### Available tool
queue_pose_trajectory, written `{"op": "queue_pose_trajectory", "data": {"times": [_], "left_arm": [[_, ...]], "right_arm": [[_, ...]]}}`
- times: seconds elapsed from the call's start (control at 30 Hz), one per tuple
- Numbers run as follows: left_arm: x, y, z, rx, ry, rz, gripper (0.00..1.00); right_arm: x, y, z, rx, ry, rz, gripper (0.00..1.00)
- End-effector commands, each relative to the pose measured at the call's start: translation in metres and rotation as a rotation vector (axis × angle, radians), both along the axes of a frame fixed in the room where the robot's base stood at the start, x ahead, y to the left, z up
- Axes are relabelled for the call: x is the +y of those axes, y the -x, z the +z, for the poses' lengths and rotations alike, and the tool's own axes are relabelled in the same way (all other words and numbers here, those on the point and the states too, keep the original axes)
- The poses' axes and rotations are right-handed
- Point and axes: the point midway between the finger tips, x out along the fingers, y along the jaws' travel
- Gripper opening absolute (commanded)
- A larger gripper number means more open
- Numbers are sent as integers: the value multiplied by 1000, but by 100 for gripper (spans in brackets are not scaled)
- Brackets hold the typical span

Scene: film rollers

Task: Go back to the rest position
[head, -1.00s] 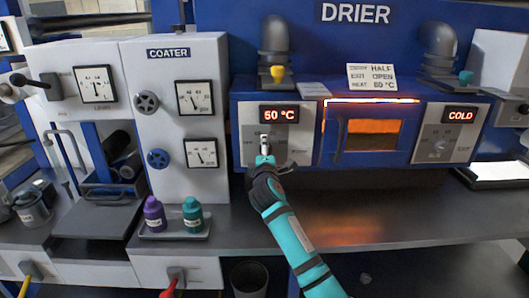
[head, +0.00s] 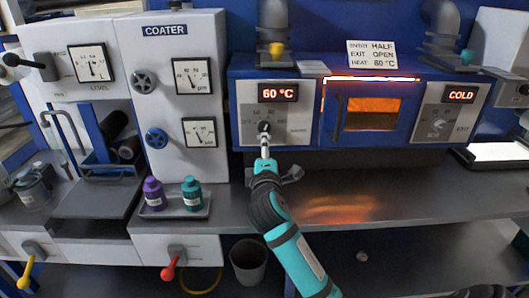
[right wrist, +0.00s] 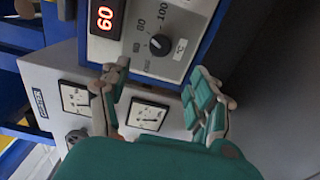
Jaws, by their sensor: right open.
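My right gripper (head: 266,153) is in front of the dryer's left control panel (head: 291,122), just below its dark knob (head: 264,128). In the right wrist view the gripper (right wrist: 158,82) has its fingers spread apart with nothing between them. The display (head: 279,93) above the knob reads 60 °C. My left gripper is in neither view.
The dryer window (head: 371,113) glows orange; the right display (head: 461,95) reads COLD. Two bottles, purple (head: 154,193) and teal (head: 192,193), stand on a tray (head: 174,213). The counter right of my arm is clear.

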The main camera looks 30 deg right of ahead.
Motion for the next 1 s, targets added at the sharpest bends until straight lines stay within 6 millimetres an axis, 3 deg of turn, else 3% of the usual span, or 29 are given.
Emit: {"op": "queue_pose_trajectory", "data": {"times": [0.43,0.53,0.67,0.8,0.9,1.0], "left_arm": [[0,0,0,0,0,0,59],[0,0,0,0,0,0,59],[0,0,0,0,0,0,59],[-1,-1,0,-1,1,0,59],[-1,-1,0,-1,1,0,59],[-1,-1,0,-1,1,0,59]], "right_arm": [[0,0,-1,1,-2,0,62],[3,6,-15,17,-45,5,62],[17,33,-67,80,-241,14,62],[46,93,-147,203,-581,-20,62],[71,144,-193,300,-810,-77,62],[92,188,-222,383,-983,-145,62]]}}
